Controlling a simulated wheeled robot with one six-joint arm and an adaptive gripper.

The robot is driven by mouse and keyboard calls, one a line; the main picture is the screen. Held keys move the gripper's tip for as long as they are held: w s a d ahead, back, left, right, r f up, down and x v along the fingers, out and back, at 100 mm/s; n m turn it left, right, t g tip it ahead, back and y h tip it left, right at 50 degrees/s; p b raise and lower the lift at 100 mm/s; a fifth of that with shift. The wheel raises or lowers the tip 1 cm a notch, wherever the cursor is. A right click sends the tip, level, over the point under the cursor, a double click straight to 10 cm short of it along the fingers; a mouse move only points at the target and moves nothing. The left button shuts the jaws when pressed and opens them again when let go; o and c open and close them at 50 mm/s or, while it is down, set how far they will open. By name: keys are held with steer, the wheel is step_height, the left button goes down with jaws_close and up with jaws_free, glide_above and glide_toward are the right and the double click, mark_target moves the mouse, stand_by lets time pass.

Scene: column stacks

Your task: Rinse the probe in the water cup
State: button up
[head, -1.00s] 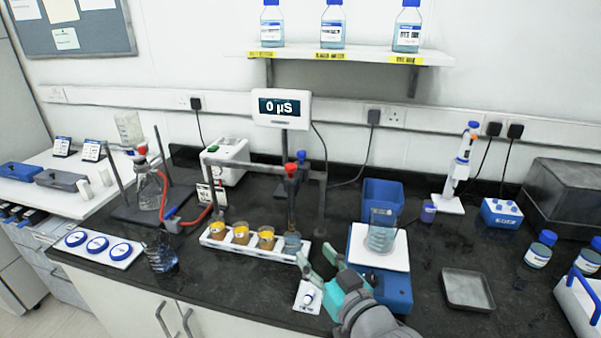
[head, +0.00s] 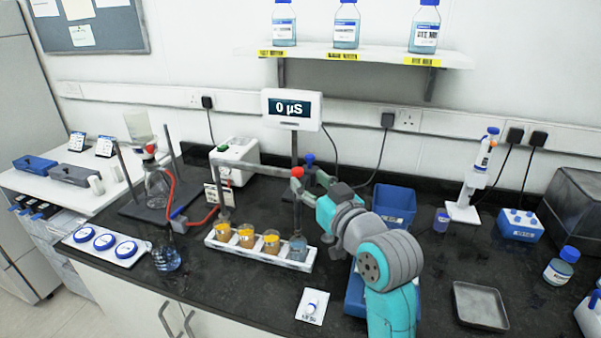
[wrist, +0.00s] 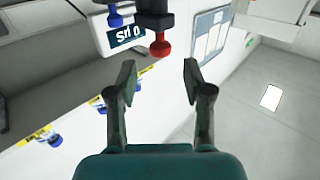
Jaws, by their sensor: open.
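The probe (head: 297,215) hangs upright with a red cap (head: 297,172) at its top. Its lower end is at the water cup (head: 297,249), a clear cup at the right end of a white tray; I cannot tell if the tip is in the water. My gripper (head: 312,184) is open and empty, just right of the probe's top, at about the height of the red cap. In the wrist view, a red knob (wrist: 160,48) under a dark block shows ahead of my open gripper (wrist: 158,82), between the lines of the fingers and apart from them.
Several cups share the white tray (head: 250,257), including orange ones (head: 246,236). A meter (head: 291,109) reads 0 µS behind. A second, blue knob (head: 310,158) is close by my gripper. A blue bin (head: 394,205) stands right of my arm. A flask stand (head: 150,205) is at left.

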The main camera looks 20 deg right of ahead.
mark_target(300, 173)
steer(key=shift+w+a, duration=0.25)
steer(key=shift+w, duration=0.95)
steer(key=shift+w+a, duration=0.2)
steer(key=shift+w, duration=1)
jaws_close()
